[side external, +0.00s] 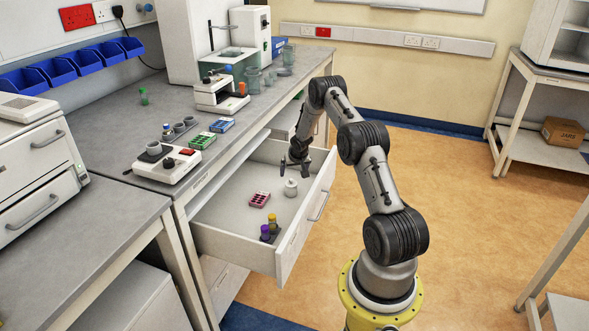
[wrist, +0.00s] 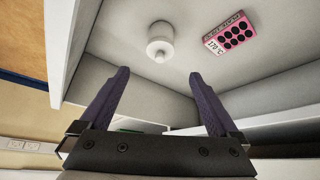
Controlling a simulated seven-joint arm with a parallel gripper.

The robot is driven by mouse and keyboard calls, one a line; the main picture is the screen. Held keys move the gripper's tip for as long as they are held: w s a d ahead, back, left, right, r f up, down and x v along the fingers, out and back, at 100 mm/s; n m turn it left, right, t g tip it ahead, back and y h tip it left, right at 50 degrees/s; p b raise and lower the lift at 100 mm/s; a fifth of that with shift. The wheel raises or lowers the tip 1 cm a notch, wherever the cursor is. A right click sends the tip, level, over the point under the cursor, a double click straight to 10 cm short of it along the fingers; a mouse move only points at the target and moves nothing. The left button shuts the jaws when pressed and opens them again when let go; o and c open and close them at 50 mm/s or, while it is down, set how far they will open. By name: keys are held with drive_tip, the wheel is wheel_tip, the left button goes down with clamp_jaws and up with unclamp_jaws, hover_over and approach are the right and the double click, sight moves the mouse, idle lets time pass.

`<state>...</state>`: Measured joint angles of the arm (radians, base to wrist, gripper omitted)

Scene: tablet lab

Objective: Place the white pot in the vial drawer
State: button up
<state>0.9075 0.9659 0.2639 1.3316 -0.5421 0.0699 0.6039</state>
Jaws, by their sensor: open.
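The white pot (side external: 291,188) is small, with a knob on its lid. It stands upright on the floor of the open vial drawer (side external: 225,215), near the drawer's front panel. The pot also shows at the top centre of the wrist view (wrist: 160,40). My gripper (side external: 296,166) is over the drawer, close to the pot and above it. In the wrist view my gripper (wrist: 159,76) is open, with its two dark fingers wide apart and nothing between them. The pot lies beyond the fingertips, apart from both fingers.
A pink block with dark wells (side external: 259,199) lies in the drawer, left of the pot. Purple-capped (side external: 265,233) and yellow-capped (side external: 272,222) vials stand at the near end. The drawer walls surround them. The bench above holds a balance (side external: 165,168) and green (side external: 202,141) and blue (side external: 221,125) racks.

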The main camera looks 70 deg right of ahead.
drive_tip(key=w+a+r+n, duration=0.1)
drive_tip(key=w+a+r, duration=0.1)
drive_tip(key=a+r, duration=0.55)
drive_tip(key=w+a+r+n, duration=0.15)
drive_tip(key=a+r, duration=0.35)
drive_tip(key=r, duration=0.6)
drive_tip(key=s+a+r+n+t, duration=0.1)
drive_tip(key=a+r+n, duration=0.1)
drive_tip(key=a+r, duration=1)
drive_tip(key=s+a+r+n+t+y, duration=0.1)
drive_tip(key=s+a+r+n, duration=0.15)
drive_tip(key=s+a, duration=0.5)
drive_tip(key=s+a+r+n+y, duration=0.15)
drive_tip(key=s+a+r, duration=0.25)
drive_tip(key=a, duration=0.6)
drive_tip(key=s+a+f+n+y, duration=0.2)
drive_tip(key=s+a, duration=0.6)
drive_tip(key=s, duration=0.4)
drive_tip(key=shift+s+n, duration=0.35)
drive_tip(key=shift+s, duration=0.05)
